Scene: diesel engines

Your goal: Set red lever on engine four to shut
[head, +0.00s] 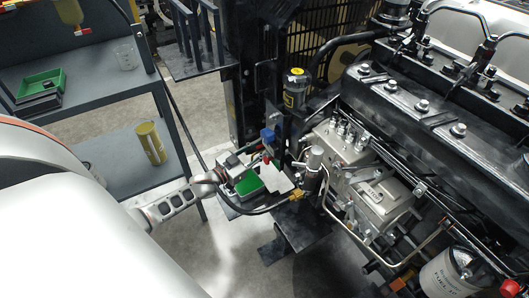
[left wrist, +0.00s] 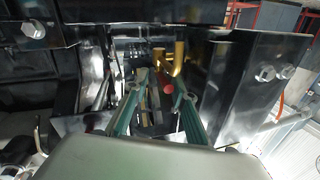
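A small red knob (left wrist: 168,89), which looks like the end of the red lever, shows in the left wrist view under a brass-coloured fitting (left wrist: 172,62). My left gripper (left wrist: 163,95) has its two greenish fingers apart, one on each side of the knob as seen there. Whether they touch it I cannot tell. In the head view my left arm reaches in from the left, and my left gripper (head: 262,165) is beside the engine's lower left end, near a blue part (head: 267,136). The lever is mostly hidden there. My right gripper is not in view.
The engine (head: 430,110) with its pipes fills the right side. A dark radiator grille (head: 315,40) stands behind the gripper. Dark metal plates with bolts (left wrist: 265,74) stand close around the fingers. A shelf with a green bin (head: 38,93) and a yellow cylinder (head: 151,143) stands at left.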

